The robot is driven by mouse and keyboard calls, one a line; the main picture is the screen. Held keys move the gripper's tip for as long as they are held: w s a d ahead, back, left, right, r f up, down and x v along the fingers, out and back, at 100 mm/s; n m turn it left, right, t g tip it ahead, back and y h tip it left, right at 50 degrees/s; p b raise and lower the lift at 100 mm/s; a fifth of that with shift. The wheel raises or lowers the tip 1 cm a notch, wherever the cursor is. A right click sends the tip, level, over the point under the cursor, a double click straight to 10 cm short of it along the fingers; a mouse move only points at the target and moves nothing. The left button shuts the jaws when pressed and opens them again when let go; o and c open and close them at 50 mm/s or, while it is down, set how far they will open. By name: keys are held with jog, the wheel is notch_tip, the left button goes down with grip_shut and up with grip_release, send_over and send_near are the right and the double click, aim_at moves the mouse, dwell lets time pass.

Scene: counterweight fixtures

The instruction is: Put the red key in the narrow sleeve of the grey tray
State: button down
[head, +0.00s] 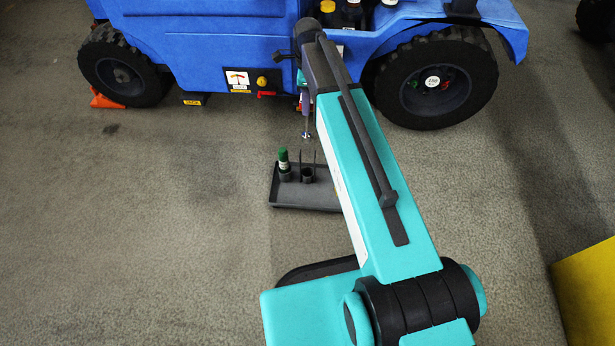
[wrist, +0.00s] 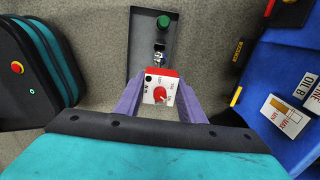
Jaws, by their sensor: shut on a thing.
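My gripper (wrist: 160,88) is shut on the red key (wrist: 160,73), whose red-and-white labelled head sits between the purple fingers in the wrist view. In the head view my gripper (head: 304,102) is small, partly behind my arm, with the key's silver shaft (head: 307,126) hanging down from it. The grey tray (head: 309,208) lies on the floor below, and also shows in the wrist view (wrist: 138,62). A dark narrow sleeve (head: 307,175) with two thin upright posts stands in it. The key's tip is above the sleeve and apart from it in the head view.
A green-topped cylinder (head: 283,160) stands upright in another holder at the tray's left. The blue vehicle (head: 220,40) with large black wheels (head: 436,78) stands just behind. A yellow block (head: 588,290) is at lower right. The floor left of the tray is clear.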

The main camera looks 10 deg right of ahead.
jog(key=shift+w+d+r, duration=0.1)
jog(key=shift+d+r, duration=0.05)
jog(key=shift+r, duration=0.05)
jog(key=shift+f, duration=0.1)
notch_tip(320, 180, down, 24)
jog(key=b, duration=0.6)
dwell(0.5)
jog(key=shift+f+b, duration=0.85)
jog(key=shift+f, duration=1.2)
jog(key=c, duration=1.2)
grip_release()
